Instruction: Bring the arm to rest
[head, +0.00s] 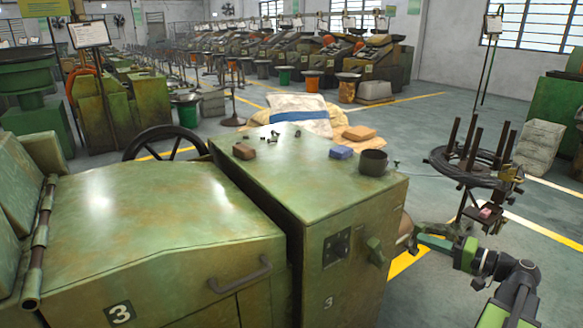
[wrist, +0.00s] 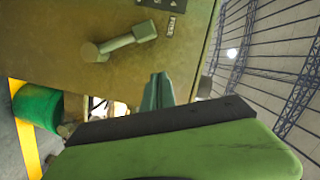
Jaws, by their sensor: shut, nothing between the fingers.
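My gripper (head: 422,240) is at the lower right in the head view, just right of the green machine marked 3 (head: 350,215). It points left toward the machine's side, and my arm bends down behind it. In the wrist view my gripper (wrist: 158,90) shows as green fingers set together with nothing between them. Past them is the machine's panel (wrist: 90,25), with a green lever handle (wrist: 120,43) that stands apart from the fingers. That lever also shows in the head view (head: 375,251).
A wire coil stand (head: 470,165) with upright rods is close behind my arm. A blue block (head: 341,152) and a dark cup (head: 373,162) sit on the machine's top. A green bucket (wrist: 38,108) stands at left in the wrist view. Floor at right is partly open.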

